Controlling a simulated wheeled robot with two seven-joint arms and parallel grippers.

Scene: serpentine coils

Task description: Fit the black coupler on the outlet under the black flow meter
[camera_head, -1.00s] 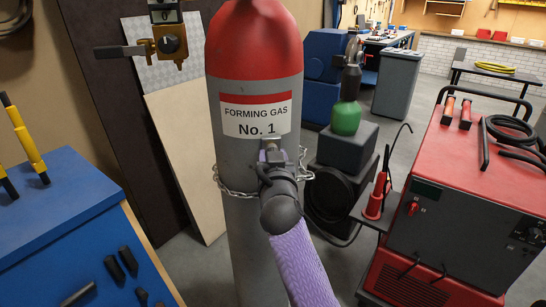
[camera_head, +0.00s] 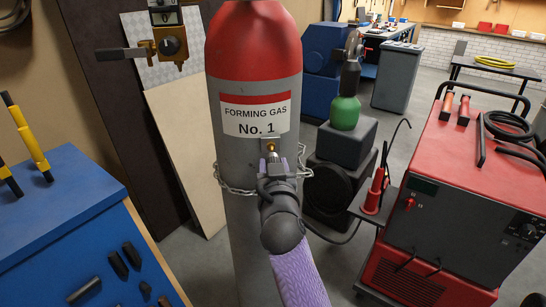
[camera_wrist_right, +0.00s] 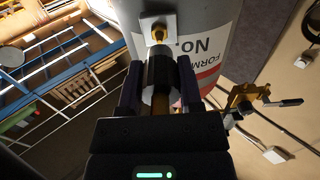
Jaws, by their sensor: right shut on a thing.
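My right gripper (camera_head: 275,173) is in front of the gas cylinder, below its "FORMING GAS No. 1" label, and also shows in the right wrist view (camera_wrist_right: 158,85). It is shut on the black coupler (camera_wrist_right: 158,69), whose end points at a brass outlet (camera_wrist_right: 158,34) on a pale plate. The outlet also shows in the head view (camera_head: 269,146), just above the fingertips. The coupler's end is close to the outlet; I cannot tell whether they touch. The gripper hides most of the coupler in the head view. I cannot make out a black flow meter. My left gripper is not in view.
The grey cylinder with a red top (camera_head: 253,60) has a chain (camera_head: 236,191) around it. A blue bench (camera_head: 55,215) stands at the left and a red welding machine (camera_head: 460,190) at the right. A brass valve with a dark handle (camera_head: 170,46) is at upper left.

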